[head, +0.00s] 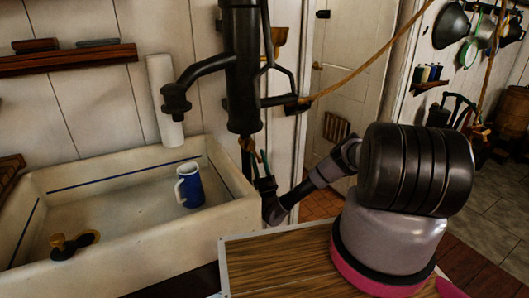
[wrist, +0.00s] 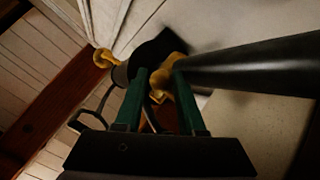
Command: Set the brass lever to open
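In the wrist view my gripper (wrist: 160,72) points upward, its two green fingers apart. A brass piece (wrist: 166,76), which looks like the lever, shows at the fingertips, between them or just beyond; contact cannot be told. A round brass knob (wrist: 103,57) sits on the left of the same dark fitting. In the head view my gripper (head: 254,152) is low behind the black pump (head: 243,70), close to the wall by the sink's right corner. A brass part (head: 279,36) shows higher, right of the pump. The lever's setting cannot be read.
The white sink (head: 120,255) holds a blue mug (head: 190,186) and a brass-knobbed plug (head: 62,246). The pump spout (head: 176,102) overhangs the sink. A rope (head: 362,68) runs from the pump handle to the upper right. A wooden counter (head: 275,262) lies below my arm.

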